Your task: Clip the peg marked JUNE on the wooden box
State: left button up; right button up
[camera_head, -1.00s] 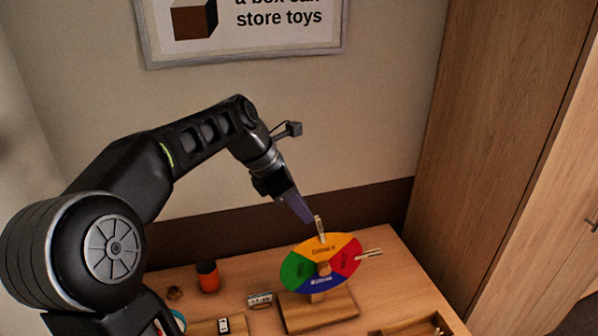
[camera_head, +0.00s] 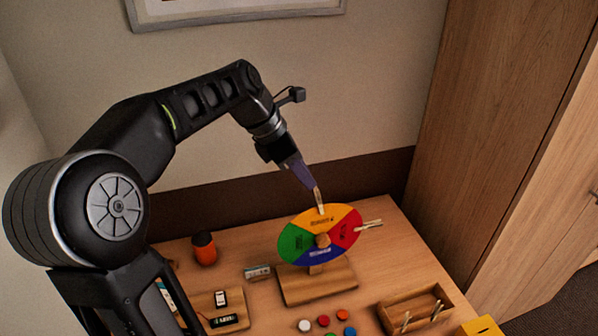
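A colour wheel (camera_head: 292,242) with orange, red, blue and green sectors stands on a wooden base (camera_head: 330,287). One pale peg (camera_head: 320,203) stands upright at its top edge, on the orange sector. More pale pegs (camera_head: 369,225) stick out from the red sector's right edge. A wooden box (camera_head: 388,312), open on top, stands at the front right with pale pegs (camera_head: 406,321) at its near side. I cannot read any peg's marking. My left gripper (camera_head: 314,187) points down at the top peg's upper end; its fingers show edge-on, so their grip is unclear. My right gripper is out of view.
An orange and black cylinder (camera_head: 204,248) stands at the back left. A small labelled block (camera_head: 257,272) and a wooden board (camera_head: 232,308) with dark pieces lie left of the wheel. Several coloured discs (camera_head: 323,321) lie in front. A yellow object (camera_head: 481,326) is at the lower right.

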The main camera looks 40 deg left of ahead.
pick_arm(q)
jog(key=shift+b+x, duration=0.6)
jog(key=shift+x, duration=1.7)
jog(key=shift+c, duration=0.2)
grip_shut()
jog(key=shift+r, duration=0.1)
jog(key=shift+s+a+r+p, duration=0.1)
jog(key=shift+s+r+p, duration=0.05)
jog(key=shift+r+p, duration=0.55)
jog(key=shift+s+a+r+p, duration=0.1)
jog(key=shift+r+p, duration=0.5)
jog(key=shift+p, duration=0.05)
jog(key=shift+s+a+r+p, duration=0.15)
jog(key=shift+r+p, duration=0.4)
jog(key=shift+r, duration=0.55)
jog(key=shift+f, duration=0.15)
